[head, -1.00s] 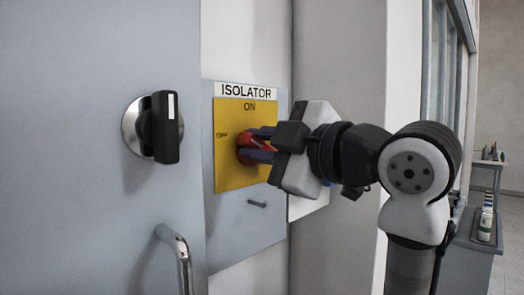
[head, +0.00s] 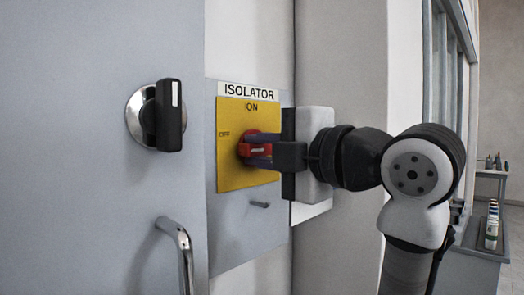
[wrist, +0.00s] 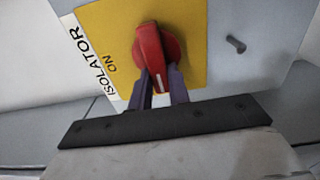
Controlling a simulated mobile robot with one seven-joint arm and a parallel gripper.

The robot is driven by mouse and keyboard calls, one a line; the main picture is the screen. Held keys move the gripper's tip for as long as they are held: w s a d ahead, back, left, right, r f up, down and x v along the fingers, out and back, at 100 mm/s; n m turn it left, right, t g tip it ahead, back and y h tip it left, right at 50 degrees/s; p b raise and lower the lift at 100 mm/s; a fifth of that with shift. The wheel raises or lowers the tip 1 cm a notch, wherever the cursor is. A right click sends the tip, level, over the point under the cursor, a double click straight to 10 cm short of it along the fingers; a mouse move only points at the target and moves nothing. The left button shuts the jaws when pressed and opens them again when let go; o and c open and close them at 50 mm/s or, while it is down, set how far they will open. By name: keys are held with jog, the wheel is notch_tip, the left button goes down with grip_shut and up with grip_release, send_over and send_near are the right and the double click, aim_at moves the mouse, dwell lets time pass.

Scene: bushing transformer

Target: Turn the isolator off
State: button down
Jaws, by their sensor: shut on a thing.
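The isolator switch is a red rotary handle (head: 246,151) on a yellow plate (head: 232,176), under a white "ISOLATOR" label (head: 249,91). ON is printed above the handle and OFF at its left. My gripper (head: 262,150) reaches in from the right, its purple fingers above and below the handle, which lies about sideways. In the wrist view the red handle (wrist: 150,48) sits between the fingertips (wrist: 161,80). They are shut on its end with the white mark, which points toward my gripper. Part of the handle is hidden by the fingers in the head view.
A black knob (head: 169,115) on a round metal base and a metal door handle (head: 180,250) stick out at the left. A small peg (head: 260,204) sits below the yellow plate. A window and shelves with bottles (head: 491,230) stand at the right.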

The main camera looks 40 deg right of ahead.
jog(key=c, duration=1.3)
grip_release()
jog(key=s+b, duration=0.1)
jog(key=s, duration=0.3)
jog(key=s+b, duration=0.1)
jog(key=s, duration=0.4)
jog(key=s+d+b, duration=0.1)
jog(key=s, duration=0.4)
